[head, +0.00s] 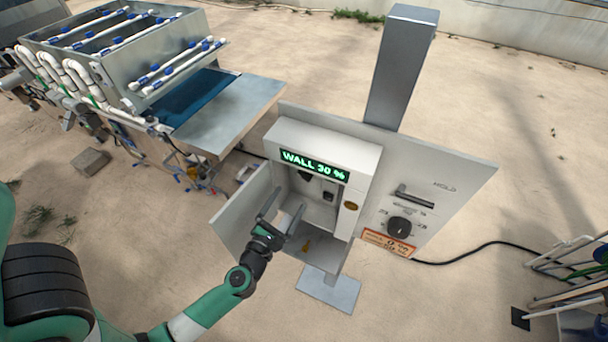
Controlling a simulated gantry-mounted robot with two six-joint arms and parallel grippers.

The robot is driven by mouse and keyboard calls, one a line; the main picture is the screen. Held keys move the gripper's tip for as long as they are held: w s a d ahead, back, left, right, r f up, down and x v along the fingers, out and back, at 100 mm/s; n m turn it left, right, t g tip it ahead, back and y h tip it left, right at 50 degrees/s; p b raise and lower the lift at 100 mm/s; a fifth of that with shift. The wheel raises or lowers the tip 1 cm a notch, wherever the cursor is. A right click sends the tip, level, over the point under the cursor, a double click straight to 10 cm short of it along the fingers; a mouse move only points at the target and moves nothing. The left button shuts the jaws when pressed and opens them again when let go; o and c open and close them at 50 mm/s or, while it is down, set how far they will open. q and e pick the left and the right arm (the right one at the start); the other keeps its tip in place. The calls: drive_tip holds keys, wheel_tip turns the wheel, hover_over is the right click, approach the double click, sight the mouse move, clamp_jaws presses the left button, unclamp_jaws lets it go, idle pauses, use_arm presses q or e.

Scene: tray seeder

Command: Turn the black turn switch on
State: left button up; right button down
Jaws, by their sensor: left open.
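A round black turn knob (399,228) sits on the grey panel (460,180), right of the control box, with small markings around it. Inside the open control box (365,165) there is a small dark switch-like part (328,195), too small to read its setting. My left gripper (283,212) is open, with its two fingers spread in front of the box opening beside the open door (243,210). I see nothing between its fingers. It is well left of the black knob and apart from it. My right gripper is not in view.
A lit display (313,165) reads "WALL 30 %". A black bar handle (415,197) is above the knob, and an orange label (388,243) below it. A grey post (400,70) rises behind. A metal seeder machine (130,60) stands at left, a black cable (470,252) at right.

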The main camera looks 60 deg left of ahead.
sight(303, 177)
use_arm(q)
drive_tip(key=x, duration=1)
drive_tip(key=shift+d, duration=0.1)
drive_tip(key=shift+s, duration=0.1)
drive_tip(key=c, duration=1.4)
drive_tip(key=shift+r, duration=0.1)
drive_tip(key=shift+m+p, duration=0.3)
drive_tip(key=shift+m, duration=0.1)
drive_tip(key=m+p, duration=0.1)
drive_tip(key=m, duration=0.3)
drive_tip(key=shift+m+p, duration=0.3)
drive_tip(key=shift+p, duration=0.05)
drive_tip(key=m+p, duration=0.1)
drive_tip(key=m, duration=0.2)
drive_tip(key=shift+m, duration=0.3)
drive_tip(key=shift+m+p, duration=0.5)
drive_tip(key=shift+m, duration=1)
